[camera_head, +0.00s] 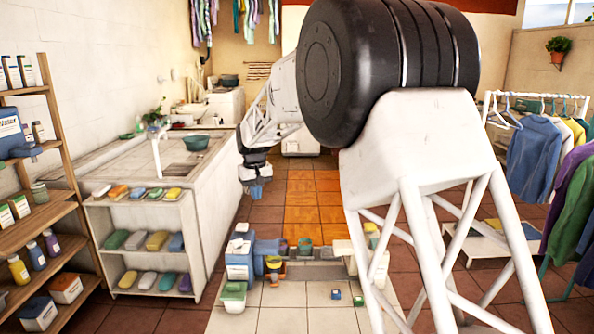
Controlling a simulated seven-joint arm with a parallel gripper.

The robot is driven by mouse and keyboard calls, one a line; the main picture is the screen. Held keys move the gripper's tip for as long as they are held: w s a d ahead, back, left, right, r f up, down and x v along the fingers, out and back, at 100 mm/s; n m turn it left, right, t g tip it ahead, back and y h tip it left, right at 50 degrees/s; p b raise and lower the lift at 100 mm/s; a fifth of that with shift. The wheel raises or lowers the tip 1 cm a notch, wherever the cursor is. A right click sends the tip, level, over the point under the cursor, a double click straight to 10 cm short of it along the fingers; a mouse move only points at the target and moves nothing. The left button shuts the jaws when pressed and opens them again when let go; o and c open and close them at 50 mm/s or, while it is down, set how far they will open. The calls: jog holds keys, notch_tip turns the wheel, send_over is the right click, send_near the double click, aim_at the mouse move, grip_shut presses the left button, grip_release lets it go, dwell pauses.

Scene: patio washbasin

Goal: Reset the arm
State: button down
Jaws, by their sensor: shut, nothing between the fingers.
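My arm reaches out from the right, with its large black joint and white lattice links filling the middle and right of the head view. My gripper (256,190) hangs at the arm's far end, small in the picture, pointing down beside the right side of the white washbasin counter (218,200). It is shut and empty. The fingers are small at this distance. The arm hides part of the floor and the back of the place.
A wooden shelf (40,215) with bottles and boxes stands at left. A blue container (239,262) and several small items stand on the floor below my gripper. A clothes rack (533,97) is at right. Tiled floor (312,198) lies open behind the low items.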

jog(key=s+d+r+m, duration=0.1)
jog(key=s+d+r, duration=0.2)
jog(key=s+d, duration=0.45)
jog(key=s+d+r+m+t, duration=0.1)
jog(key=s+d+r, duration=0.2)
jog(key=s+d, duration=0.45)
jog(key=s+d+r+m, duration=0.1)
jog(key=s+d+r, duration=0.2)
jog(key=s+d, duration=0.5)
jog(key=s+d+f+m, duration=0.1)
jog(key=s+d+f, duration=0.1)
jog(key=s, duration=0.8)
jog(key=s+d+f+t, duration=0.1)
jog(key=s+d+f, duration=0.2)
jog(key=s, duration=0.8)
jog(key=s+d+f+m, duration=0.1)
jog(key=s+d+f, duration=0.2)
jog(key=s, duration=0.8)
jog(key=shift+s+d+f+m, duration=0.2)
jog(key=shift+d+f+m, duration=0.05)
jog(key=shift+d+m, duration=0.05)
